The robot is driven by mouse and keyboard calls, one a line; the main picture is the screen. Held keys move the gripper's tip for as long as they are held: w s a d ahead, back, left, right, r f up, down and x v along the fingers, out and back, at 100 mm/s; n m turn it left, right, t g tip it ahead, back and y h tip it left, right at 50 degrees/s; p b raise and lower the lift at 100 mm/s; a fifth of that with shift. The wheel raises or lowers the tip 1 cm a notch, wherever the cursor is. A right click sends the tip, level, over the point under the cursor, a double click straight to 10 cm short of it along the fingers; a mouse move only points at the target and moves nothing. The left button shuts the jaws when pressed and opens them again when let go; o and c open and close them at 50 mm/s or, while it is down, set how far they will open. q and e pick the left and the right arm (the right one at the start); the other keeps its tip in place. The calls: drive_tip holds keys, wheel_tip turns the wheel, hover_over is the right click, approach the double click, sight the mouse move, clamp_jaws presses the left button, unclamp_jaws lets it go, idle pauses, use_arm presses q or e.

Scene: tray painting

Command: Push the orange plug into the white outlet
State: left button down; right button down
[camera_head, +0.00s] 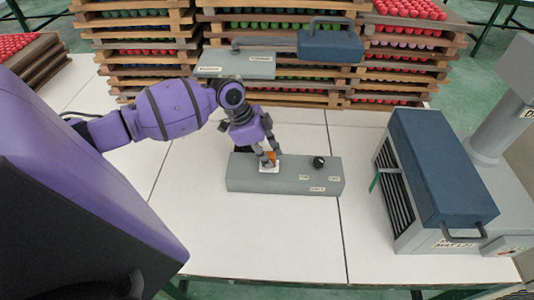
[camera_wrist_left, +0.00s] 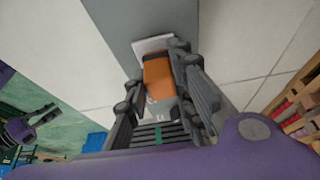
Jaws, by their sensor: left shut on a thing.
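My left gripper (camera_head: 268,157) is over the left half of a long grey box on the table and is shut on the orange plug (camera_head: 273,156). In the left wrist view the orange plug (camera_wrist_left: 158,78) sits between the two fingers of the left gripper (camera_wrist_left: 160,82). The white outlet (camera_head: 269,169) is on top of the grey box, right at the plug's tip. The outlet (camera_wrist_left: 152,45) shows partly behind the plug in the left wrist view. I cannot tell how deep the plug sits in it.
The grey box (camera_head: 292,184) also carries a black knob (camera_head: 319,162) to the right. A blue and grey machine (camera_head: 440,165) stands at the right of the white table (camera_head: 250,235). Wooden trays (camera_head: 140,60) with coloured pieces are stacked behind. The table's front is clear.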

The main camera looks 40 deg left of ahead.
use_arm(q)
drive_tip(key=shift+f, duration=0.1)
idle(0.4)
drive_tip(key=c, duration=1.4)
unclamp_jaws()
drive_tip(key=o, duration=0.5)
